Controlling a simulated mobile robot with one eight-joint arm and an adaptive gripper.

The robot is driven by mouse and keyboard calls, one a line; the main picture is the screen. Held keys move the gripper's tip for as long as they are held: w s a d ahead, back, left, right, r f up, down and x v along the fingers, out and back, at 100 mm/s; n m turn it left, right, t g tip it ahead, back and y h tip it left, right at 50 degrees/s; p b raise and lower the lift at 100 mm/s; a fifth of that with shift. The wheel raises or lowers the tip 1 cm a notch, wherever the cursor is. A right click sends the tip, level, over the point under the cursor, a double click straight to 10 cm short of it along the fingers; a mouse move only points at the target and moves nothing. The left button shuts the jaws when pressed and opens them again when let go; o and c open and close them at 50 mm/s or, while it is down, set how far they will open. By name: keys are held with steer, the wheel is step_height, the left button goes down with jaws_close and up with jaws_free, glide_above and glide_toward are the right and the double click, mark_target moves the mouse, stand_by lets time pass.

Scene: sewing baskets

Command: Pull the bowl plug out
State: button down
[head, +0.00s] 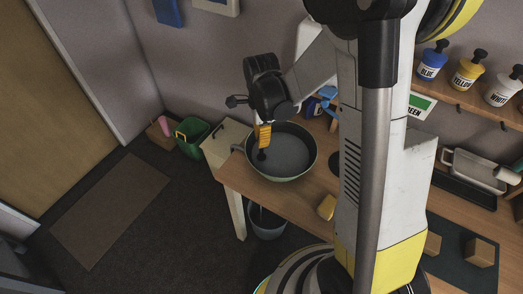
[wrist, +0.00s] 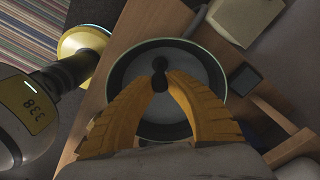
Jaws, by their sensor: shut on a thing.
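The bowl (head: 290,174), with a grey-green rim and a grey inside, sits on the wooden table; the wrist view shows it from above (wrist: 120,85). My gripper (head: 263,146) reaches down over the bowl's left part with its orange fingers. In the wrist view its fingertips (wrist: 160,86) are closed on the small black plug (wrist: 159,65). In the head view the plug (head: 261,155) shows as a dark knob just below the fingers. I cannot tell whether the plug sits in the bowl's floor or is clear of it.
A grey bucket (head: 266,222) stands on the floor under the table's left part. A green bin (head: 193,137) is on the floor at left.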

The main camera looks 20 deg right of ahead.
steer(key=shift+r, duration=0.4)
steer(key=shift+r, duration=0.1)
steer(key=shift+r+p, duration=1.5)
steer(key=shift+r, duration=0.4)
